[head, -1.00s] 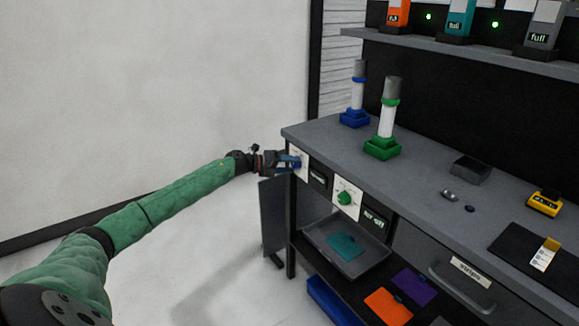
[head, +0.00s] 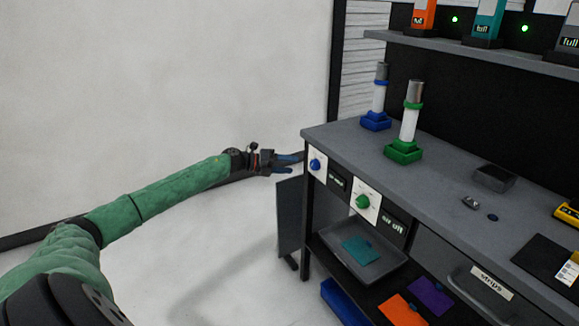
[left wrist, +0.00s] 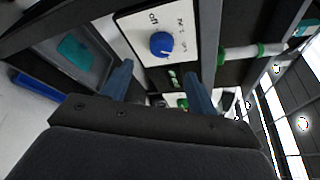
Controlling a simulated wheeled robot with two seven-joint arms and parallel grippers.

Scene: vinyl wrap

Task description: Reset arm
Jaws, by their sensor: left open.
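My left gripper (head: 290,163) is at the left end of the workbench, with its blue fingers apart and nothing between them. In the left wrist view the left gripper (left wrist: 157,88) faces a white panel with a blue knob (left wrist: 162,44), and there is a gap between fingers and knob. In the head view the blue knob (head: 315,164) is just right of the fingertips. A green knob (head: 362,202) sits on a second white panel further right. My right gripper does not show.
The workbench top (head: 440,170) carries a blue-based tube (head: 379,100), a green-based tube (head: 408,125) and a small dark tray (head: 494,178). Below are an open tray (head: 362,262) holding a teal sheet and a drawer labelled strips (head: 470,285). Free floor lies left of the bench.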

